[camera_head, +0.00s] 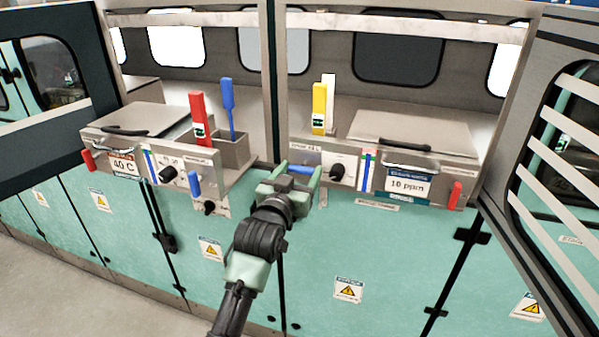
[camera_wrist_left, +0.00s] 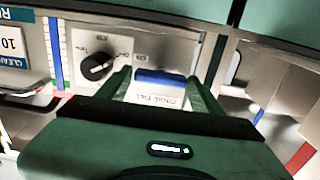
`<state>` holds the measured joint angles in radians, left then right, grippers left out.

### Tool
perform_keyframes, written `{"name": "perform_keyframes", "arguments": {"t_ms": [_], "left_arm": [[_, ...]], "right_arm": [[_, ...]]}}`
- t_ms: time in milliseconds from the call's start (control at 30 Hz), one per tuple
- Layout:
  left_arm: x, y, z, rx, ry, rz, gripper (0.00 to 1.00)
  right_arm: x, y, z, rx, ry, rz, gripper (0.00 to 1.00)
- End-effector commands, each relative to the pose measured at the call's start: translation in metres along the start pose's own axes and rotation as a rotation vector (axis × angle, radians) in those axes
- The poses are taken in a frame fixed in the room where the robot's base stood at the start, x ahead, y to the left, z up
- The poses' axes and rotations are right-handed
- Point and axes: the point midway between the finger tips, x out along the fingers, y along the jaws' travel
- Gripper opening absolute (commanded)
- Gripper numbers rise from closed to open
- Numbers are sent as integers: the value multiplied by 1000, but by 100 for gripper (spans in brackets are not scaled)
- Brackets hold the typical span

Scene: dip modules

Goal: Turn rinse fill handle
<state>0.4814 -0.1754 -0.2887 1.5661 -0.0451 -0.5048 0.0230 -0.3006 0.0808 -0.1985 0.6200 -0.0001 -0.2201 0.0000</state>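The rinse fill handle (camera_wrist_left: 160,78) is blue with a white label, whose text shows upside down in the left wrist view, and it stands out from the grey panel. In the head view its blue part (camera_head: 300,169) shows between the green fingers of my left gripper (camera_head: 299,177). My left gripper also shows in the left wrist view (camera_wrist_left: 163,92), with its fingers spread, one on each side of the handle. Whether either finger touches it is hard to tell. My right gripper is not in view.
A black knob (camera_wrist_left: 97,66) sits on the panel beside the handle. Another blue handle (camera_head: 194,184) is on the left module. Red (camera_head: 198,118), blue (camera_head: 229,108) and yellow (camera_head: 319,108) upright handles stand behind. Open cabinet doors flank both sides.

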Motion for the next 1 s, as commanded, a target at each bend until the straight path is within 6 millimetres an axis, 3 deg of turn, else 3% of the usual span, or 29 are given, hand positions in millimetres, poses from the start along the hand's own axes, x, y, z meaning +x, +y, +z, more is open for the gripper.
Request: {"name": "perform_keyframes", "arguments": {"t_ms": [33,133,167,567,1000], "left_arm": [[0,0,0,0,0,0,48],[0,0,0,0,0,0,21],[0,0,0,0,0,0,19],[0,0,-1,92,-1,0,20],[0,1,-1,465,-2,0,20]], "right_arm": [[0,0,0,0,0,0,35],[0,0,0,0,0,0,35],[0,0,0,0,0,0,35],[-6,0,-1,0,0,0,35],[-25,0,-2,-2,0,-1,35]]}}
